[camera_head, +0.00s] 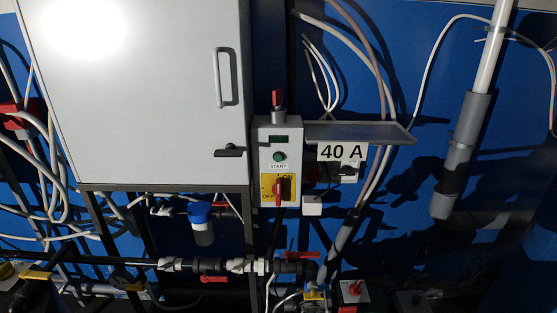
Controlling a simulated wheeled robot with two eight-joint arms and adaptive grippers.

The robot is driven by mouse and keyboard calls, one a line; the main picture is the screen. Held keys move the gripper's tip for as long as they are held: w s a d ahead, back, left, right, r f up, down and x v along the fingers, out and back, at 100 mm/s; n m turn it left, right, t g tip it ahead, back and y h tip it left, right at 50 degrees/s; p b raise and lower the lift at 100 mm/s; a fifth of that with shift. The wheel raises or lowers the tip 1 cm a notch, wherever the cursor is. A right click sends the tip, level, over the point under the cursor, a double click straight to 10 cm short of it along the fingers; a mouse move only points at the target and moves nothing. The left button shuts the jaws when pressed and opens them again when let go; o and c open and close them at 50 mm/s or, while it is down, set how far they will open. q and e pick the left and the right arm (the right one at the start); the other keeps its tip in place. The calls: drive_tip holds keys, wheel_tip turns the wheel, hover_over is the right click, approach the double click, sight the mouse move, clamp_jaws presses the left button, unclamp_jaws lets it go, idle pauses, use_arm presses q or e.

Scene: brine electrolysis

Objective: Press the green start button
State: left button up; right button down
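The green start button (280,156) is a small round button on the front of a narrow grey control box (267,144), just right of the large cabinet. A "START" label (279,167) sits directly below it, and a small dark green display (279,139) sits above it. Lower on the same box is a red rotary switch (279,189) on a yellow plate marked ON and OFF. Nothing covers the button. Neither of my grippers shows in the head view.
A large grey cabinet (150,110) with a vertical handle (227,77) fills the left. A red-topped knob (277,98) stands above the control box. A grey shelf (385,131) with a "40 A" sign (342,152) juts out at right. Pipes and red-handled valves (302,255) run below.

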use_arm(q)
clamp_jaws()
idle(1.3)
